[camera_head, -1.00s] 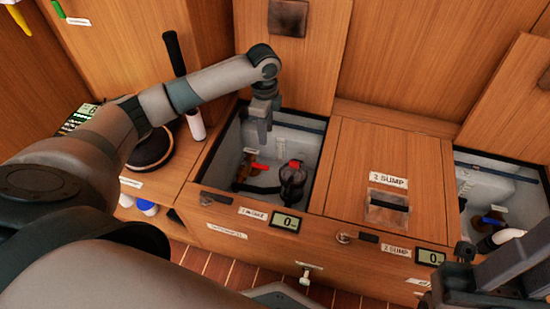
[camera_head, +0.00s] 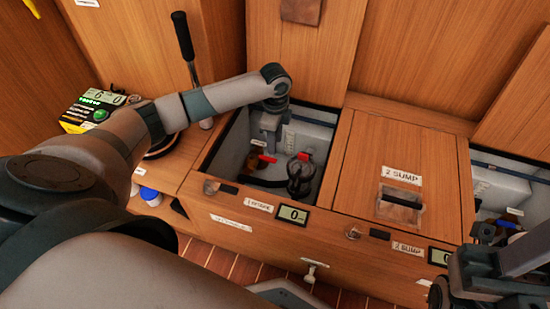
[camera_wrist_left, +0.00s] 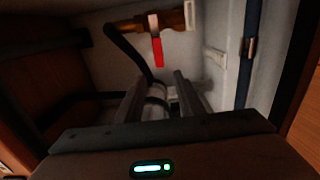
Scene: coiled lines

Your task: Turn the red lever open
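The red lever (camera_head: 267,158) sits on a brown-orange valve inside the left open compartment. In the left wrist view the red lever (camera_wrist_left: 157,52) hangs down from the brass-coloured pipe fitting (camera_wrist_left: 150,22). My left gripper (camera_head: 269,143) points down into this compartment, just above and beside the lever in the head view. In the wrist view its two fingers (camera_wrist_left: 160,92) are apart with nothing held between them, and the lever shows beyond their tips. Contact with the lever is not visible. My right gripper (camera_head: 470,268) is at the lower right, its fingers unclear.
A dark strainer (camera_head: 300,178) with a red top part stands right of the lever. A black hose (camera_wrist_left: 128,52) curves beside the valve. The compartment's walls are close around my gripper. A closed lid (camera_head: 398,150) marked 2 SUMP lies to the right; another open compartment (camera_head: 500,190) is beyond.

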